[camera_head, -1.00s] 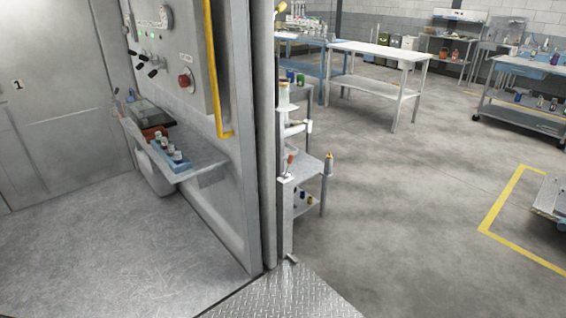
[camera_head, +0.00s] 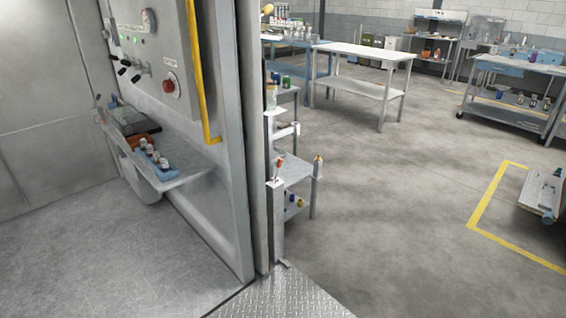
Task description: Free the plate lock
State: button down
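A diamond-tread metal plate (camera_head: 285,298) lies on the floor at the bottom middle, at the threshold beside the grey door post. A narrow light-grey post (camera_head: 277,225) stands just behind the plate, with a small red-topped lever (camera_head: 279,166) on it. I cannot tell from here which part is the plate lock or how it is set. My gripper is not in view.
A wall panel (camera_head: 158,50) with a red button, dark levers and a yellow rail (camera_head: 199,90) is at left, above a shelf (camera_head: 183,178) holding bottles. Workbenches (camera_head: 365,50) stand farther back. Open concrete floor lies right of the plate; yellow tape (camera_head: 487,198) marks a corner.

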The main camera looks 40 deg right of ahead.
aim_at(281, 161)
jog(key=i, duration=0.85)
jog(key=u, duration=0.05)
